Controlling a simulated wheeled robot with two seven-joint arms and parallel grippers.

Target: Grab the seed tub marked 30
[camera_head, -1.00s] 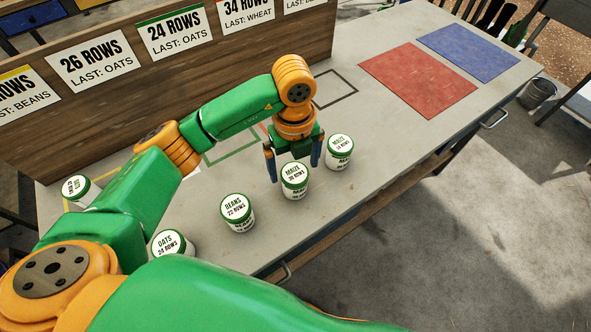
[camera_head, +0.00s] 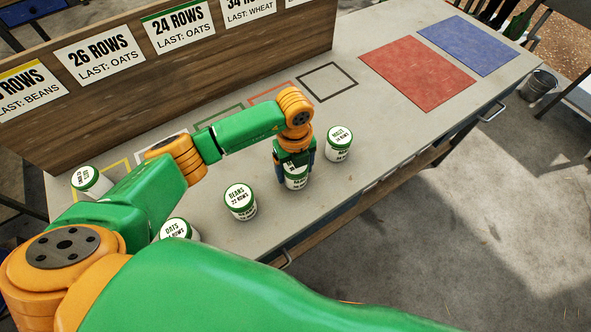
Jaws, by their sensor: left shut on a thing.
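My left gripper (camera_head: 294,172) points down and is shut on a white maize tub (camera_head: 297,184) with a green lid. Its fingers straddle the tub's upper part and hide most of the lid; in the earlier view the lid seemed to read 30 rows, in small print. The tub stands upright and looks to be at the tabletop; I cannot tell whether it is lifted. Another maize tub (camera_head: 339,150), its number hard to read, stands just right of the gripper. A beans tub (camera_head: 240,208) marked 22 rows stands to the left. My right gripper is not in view.
An oats tub (camera_head: 178,229) and another tub (camera_head: 87,179) stand farther left, close to my arm. A sign board (camera_head: 200,75) borders the back of the grey table (camera_head: 385,125).

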